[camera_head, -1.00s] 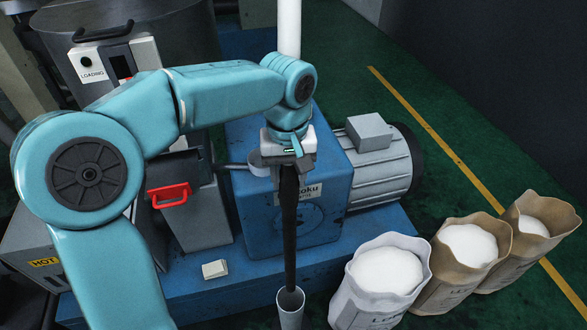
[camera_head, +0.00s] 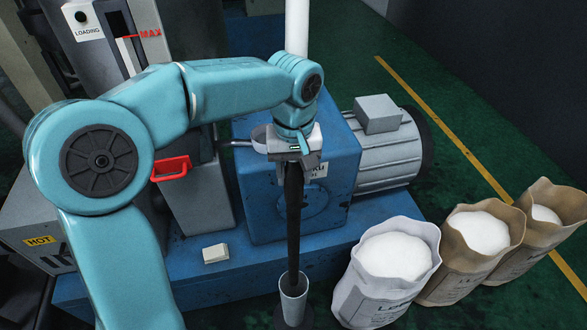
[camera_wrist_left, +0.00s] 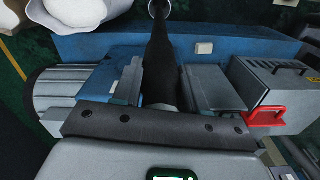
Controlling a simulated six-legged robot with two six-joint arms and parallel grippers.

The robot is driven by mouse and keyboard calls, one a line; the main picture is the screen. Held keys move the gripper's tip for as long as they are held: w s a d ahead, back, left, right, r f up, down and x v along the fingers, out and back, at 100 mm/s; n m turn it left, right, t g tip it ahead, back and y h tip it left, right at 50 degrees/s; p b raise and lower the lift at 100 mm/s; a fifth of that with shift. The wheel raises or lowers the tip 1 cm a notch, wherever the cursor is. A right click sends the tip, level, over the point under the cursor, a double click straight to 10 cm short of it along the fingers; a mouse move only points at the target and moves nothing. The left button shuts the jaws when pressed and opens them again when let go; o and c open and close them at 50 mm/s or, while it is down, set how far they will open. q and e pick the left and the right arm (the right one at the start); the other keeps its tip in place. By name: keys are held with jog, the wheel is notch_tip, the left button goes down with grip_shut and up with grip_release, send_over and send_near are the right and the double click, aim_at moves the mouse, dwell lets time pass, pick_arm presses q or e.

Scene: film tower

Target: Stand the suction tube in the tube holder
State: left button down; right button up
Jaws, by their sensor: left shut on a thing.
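The suction tube (camera_head: 293,215) is a long dark tube, nearly upright. My left gripper (camera_head: 294,158) is shut on its upper part. In the left wrist view the tube (camera_wrist_left: 160,50) runs away between the two fingers of the left gripper (camera_wrist_left: 168,88). The tube holder (camera_head: 293,312) is a grey open-topped cylinder at the bottom of the head view. The tube's lower end shows over the holder's mouth; I cannot tell how far inside it is. The holder's rim (camera_wrist_left: 158,16) shows at the wrist view's top edge. My right gripper is not in view.
A blue machine (camera_head: 262,192) with a grey motor (camera_head: 392,150) stands behind the tube on a blue base. A white pipe (camera_head: 297,28) rises behind my arm. Open sacks (camera_head: 352,292) of white material stand right of the holder. A red handle (camera_head: 170,169) is at left.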

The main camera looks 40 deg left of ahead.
aim_at(294, 235)
pick_arm(q)
jog(key=shift+s+f, duration=0.15)
jog(key=shift+f, duration=0.35)
jog(key=shift+w+f+b, duration=0.15)
jog(key=shift+f+b, duration=0.4)
jog(key=shift+f, duration=0.05)
jog(key=shift+w+f+b, duration=0.15)
jog(key=shift+f+b, duration=0.35)
jog(key=shift+f, duration=0.1)
jog(key=shift+s+f+b, duration=0.2)
jog(key=shift+f+b, duration=0.3)
jog(key=shift+f, duration=0.05)
jog(key=shift+w+f+b, duration=0.2)
jog(key=shift+f+b, duration=0.6)
jog(key=shift+f, duration=0.35)
jog(key=shift+s+f+b, duration=0.15)
jog(key=shift+f+b, duration=0.65)
jog(key=shift+f, duration=0.15)
jog(key=shift+f+b, duration=0.5)
jog(key=shift+f, duration=0.2)
jog(key=shift+f+b, duration=5.5)
jog(key=shift+f, duration=1.8)
